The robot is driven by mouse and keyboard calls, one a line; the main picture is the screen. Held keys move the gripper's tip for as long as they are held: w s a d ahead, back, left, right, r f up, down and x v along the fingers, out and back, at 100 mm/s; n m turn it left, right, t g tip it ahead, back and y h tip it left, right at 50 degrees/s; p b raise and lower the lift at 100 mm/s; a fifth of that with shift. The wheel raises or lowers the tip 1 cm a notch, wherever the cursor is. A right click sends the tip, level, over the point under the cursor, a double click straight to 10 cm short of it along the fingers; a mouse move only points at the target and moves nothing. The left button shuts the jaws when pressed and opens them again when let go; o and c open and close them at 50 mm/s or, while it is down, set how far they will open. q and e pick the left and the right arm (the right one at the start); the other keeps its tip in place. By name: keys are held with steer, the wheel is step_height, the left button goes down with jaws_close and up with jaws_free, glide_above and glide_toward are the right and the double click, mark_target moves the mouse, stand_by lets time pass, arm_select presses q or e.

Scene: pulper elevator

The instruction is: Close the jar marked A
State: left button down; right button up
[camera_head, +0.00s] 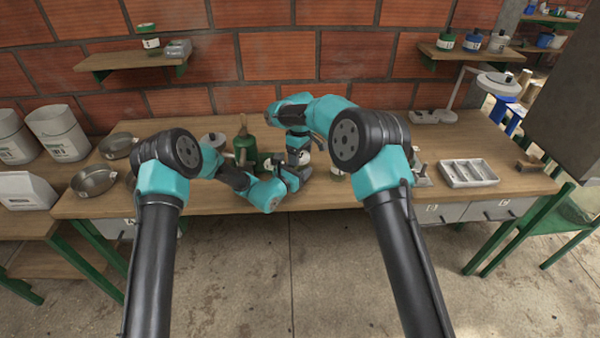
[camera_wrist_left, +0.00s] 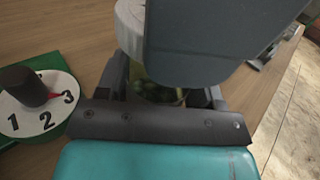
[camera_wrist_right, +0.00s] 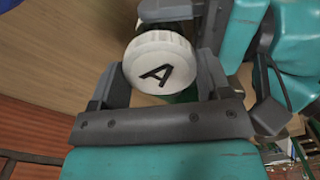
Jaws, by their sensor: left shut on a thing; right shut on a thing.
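The jar marked A (camera_wrist_left: 152,88) shows in the left wrist view as clear glass with dark green contents. My left gripper (camera_wrist_left: 160,97) is shut around its body. The white ribbed lid with a black A (camera_wrist_right: 160,62) is between the fingers of my right gripper (camera_wrist_right: 163,78), which is shut on it. The lid also shows at the top of the left wrist view, directly over the jar. My right gripper hides most of the meeting line, so I cannot tell whether the lid is seated. In the head view my arms largely hide the jar.
A green-based dial with a black knob (camera_wrist_left: 38,88) stands close to my left gripper. Metal pans (camera_head: 94,181) lie at the left of the bench, a compartment tray (camera_head: 468,172) at the right. Bench between right arm and brick wall is mostly clear.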

steer(key=m, duration=0.6)
steer(key=shift+m, duration=0.3)
steer(key=m, duration=0.3)
steer(key=shift+m, duration=0.4)
steer(key=m, duration=0.3)
steer(key=shift+m, duration=0.4)
steer(key=m, duration=0.3)
steer(key=shift+m, duration=0.4)
steer(key=m, duration=0.3)
steer(key=shift+m, duration=0.4)
steer(key=m, duration=0.6)
steer(key=shift+m, duration=0.3)
steer(key=o, duration=1)
